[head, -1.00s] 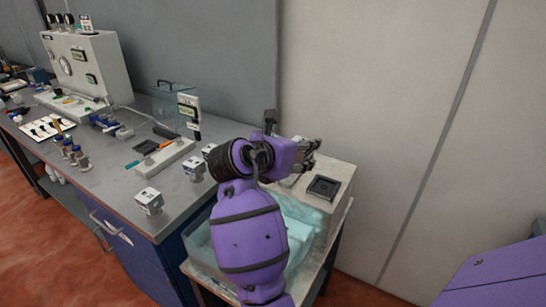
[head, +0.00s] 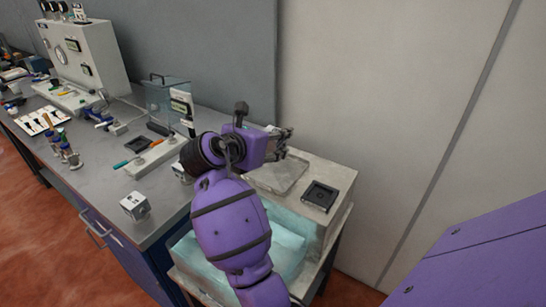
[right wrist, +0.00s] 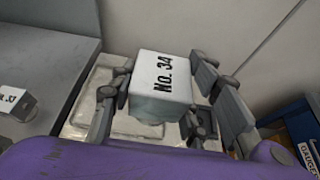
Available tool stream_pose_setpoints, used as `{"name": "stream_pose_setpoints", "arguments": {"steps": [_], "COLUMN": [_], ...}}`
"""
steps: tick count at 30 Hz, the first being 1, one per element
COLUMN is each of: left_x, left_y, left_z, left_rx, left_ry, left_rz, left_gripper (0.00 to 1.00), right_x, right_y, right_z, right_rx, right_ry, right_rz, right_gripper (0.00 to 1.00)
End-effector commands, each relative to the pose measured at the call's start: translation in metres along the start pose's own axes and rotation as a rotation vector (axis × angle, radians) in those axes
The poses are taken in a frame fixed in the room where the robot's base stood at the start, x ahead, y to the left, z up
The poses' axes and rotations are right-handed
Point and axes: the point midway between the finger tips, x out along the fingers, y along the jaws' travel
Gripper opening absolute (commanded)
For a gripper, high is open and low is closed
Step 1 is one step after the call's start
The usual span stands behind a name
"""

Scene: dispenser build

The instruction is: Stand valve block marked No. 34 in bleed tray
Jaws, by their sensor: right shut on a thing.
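My right gripper (head: 280,145) is above the back left part of a pale unit at the bench's end. In the right wrist view its fingers (right wrist: 158,100) are shut on the sides of a white and grey valve block (right wrist: 162,82) marked "No. 34". The block's lettered face shows towards the camera. In the head view the block is mostly hidden by the gripper. A shallow pale recessed tray (head: 297,167) lies in the unit's top under the gripper. A small black square tray (head: 320,195) sits to its right, apart from the gripper. I cannot tell which is the bleed tray. My left gripper is not in view.
Another white block (head: 134,206) stands on the grey bench (head: 165,200) near its front edge; one more is partly hidden by my arm. A block with a partly readable number (right wrist: 14,102) shows at left in the wrist view. The wall is close behind the unit.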

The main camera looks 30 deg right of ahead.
Motion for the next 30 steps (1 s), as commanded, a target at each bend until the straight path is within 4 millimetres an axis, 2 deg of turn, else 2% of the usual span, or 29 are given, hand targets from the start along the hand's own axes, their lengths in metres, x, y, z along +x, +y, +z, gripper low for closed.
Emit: {"name": "stream_pose_setpoints", "arguments": {"steps": [1, 8, 13, 16, 25, 30], "left_x": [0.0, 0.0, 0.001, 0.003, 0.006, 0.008], "left_y": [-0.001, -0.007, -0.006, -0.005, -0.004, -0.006], "left_z": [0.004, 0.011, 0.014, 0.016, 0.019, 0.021], "left_rx": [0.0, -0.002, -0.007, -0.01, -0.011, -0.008], "left_ry": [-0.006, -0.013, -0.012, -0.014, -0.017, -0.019], "left_rz": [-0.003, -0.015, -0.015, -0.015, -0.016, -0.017], "left_gripper": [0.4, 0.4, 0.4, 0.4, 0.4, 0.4], "right_x": [0.013, 0.068, 0.101, 0.113, 0.131, 0.141], "right_y": [0.006, 0.03, 0.042, 0.047, 0.054, 0.054], "right_z": [-0.001, -0.006, -0.027, -0.033, -0.042, -0.067], "right_rx": [-0.005, -0.006, -0.007, -0.003, -0.001, -0.004], "right_ry": [-0.004, -0.002, 0.0, -0.001, -0.003, 0.0], "right_rz": [-0.003, -0.004, -0.003, -0.002, -0.001, 0.0], "right_gripper": [0.0, 0.0, 0.0, 0.0, 0.0, 0.0]}}
